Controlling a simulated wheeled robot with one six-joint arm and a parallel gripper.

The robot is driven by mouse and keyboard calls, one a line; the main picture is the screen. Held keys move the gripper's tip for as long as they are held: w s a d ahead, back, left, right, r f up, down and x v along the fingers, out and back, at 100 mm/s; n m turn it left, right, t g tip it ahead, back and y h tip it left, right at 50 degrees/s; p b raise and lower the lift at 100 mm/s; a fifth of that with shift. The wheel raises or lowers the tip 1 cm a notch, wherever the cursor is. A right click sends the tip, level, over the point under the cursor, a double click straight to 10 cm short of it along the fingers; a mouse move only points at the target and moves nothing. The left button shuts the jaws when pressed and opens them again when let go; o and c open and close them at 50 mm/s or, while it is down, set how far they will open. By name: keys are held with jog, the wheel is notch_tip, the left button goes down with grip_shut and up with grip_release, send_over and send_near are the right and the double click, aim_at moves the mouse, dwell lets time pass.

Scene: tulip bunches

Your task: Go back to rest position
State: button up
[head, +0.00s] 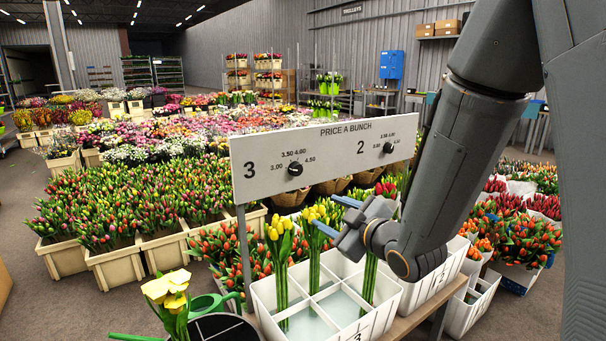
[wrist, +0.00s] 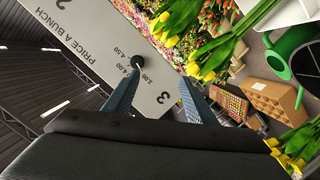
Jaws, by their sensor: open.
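My gripper (head: 338,215) is open and empty, just in front of the lower edge of the price board (head: 345,160) and above the white compartment crate (head: 372,325). In the wrist view its two fingers (wrist: 158,76) are spread with the board's number 3 end beyond them. The board's left dial (head: 295,169), by the 3, shows between the fingers in the wrist view (wrist: 138,62). The right dial (head: 388,147), by the 2, is clear of the gripper. I cannot read the pointers surely.
Yellow tulip bunches stand upright in the crate, at left (head: 279,236) and middle (head: 316,229), close to my fingers. Yellow flowers (head: 168,287) and a green watering can (head: 212,304) are at front left. Crates of tulips (head: 125,262) fill the floor behind.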

jog(key=s+d+f+m+g+h+p, duration=0.3)
jog(key=s+d+f+m+g+h, duration=0.5)
jog(key=d, duration=0.3)
jog(key=s+d+r+m+g+p, duration=0.1)
jog(key=s+m+g, duration=0.4)
jog(key=s, duration=1.4)
jog(key=shift+d+r+g+y, duration=0.15)
jog(key=shift+d+g+y, duration=0.15)
jog(key=shift+g, duration=0.2)
